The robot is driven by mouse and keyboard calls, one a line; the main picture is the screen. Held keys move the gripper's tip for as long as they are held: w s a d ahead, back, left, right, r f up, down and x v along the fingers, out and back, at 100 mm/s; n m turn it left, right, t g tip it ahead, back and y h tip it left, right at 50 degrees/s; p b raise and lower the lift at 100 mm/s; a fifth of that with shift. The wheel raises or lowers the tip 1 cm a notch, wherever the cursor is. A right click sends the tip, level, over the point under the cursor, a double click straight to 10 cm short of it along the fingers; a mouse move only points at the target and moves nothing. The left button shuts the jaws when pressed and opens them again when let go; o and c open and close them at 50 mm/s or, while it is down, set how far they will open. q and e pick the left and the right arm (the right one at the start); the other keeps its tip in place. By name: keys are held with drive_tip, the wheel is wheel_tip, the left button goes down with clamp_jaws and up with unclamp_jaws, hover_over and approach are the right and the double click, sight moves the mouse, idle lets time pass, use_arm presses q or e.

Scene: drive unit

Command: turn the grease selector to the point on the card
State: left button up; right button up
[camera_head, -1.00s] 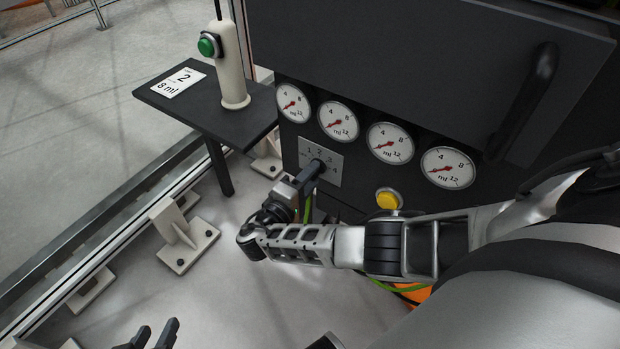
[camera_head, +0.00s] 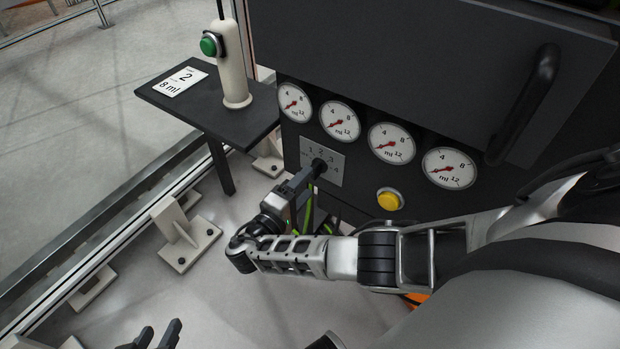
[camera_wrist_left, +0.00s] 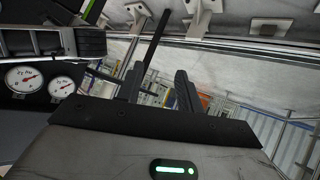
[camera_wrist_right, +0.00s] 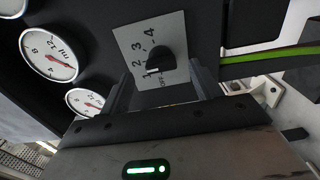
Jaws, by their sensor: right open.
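The grease selector is a black knob (camera_wrist_right: 164,60) on a light plate (camera_wrist_right: 172,28) numbered 1 to 4, on the dark panel; in the head view the plate (camera_head: 334,173) is partly covered. The knob's white mark points toward the 1–2 side; I cannot tell which exactly. My right gripper (camera_wrist_right: 162,80) is open at the knob, fingers on either side of it in view; contact is unclear. The card (camera_head: 181,82) reads 2 and 8 ml and lies on the black side shelf. My left gripper (camera_head: 158,337) is open and empty, low at bottom left.
Several gauges, one of them here (camera_head: 340,121), line the panel above the selector. A yellow button (camera_head: 389,200) is to its lower right. A beige post with a green button (camera_head: 208,45) stands on the shelf (camera_head: 222,122). A black handle (camera_head: 528,100) juts out at upper right.

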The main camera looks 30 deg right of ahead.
use_arm(q)
drive_tip(key=shift+d+r+t+b, duration=0.3)
drive_tip(key=shift+r+b, duration=0.1)
drive_tip(key=shift+b, duration=0.3)
use_arm(e)
drive_tip(key=v, duration=1.2)
drive_tip(key=shift+s+a, duration=0.25)
drive_tip(key=shift+a, duration=0.1)
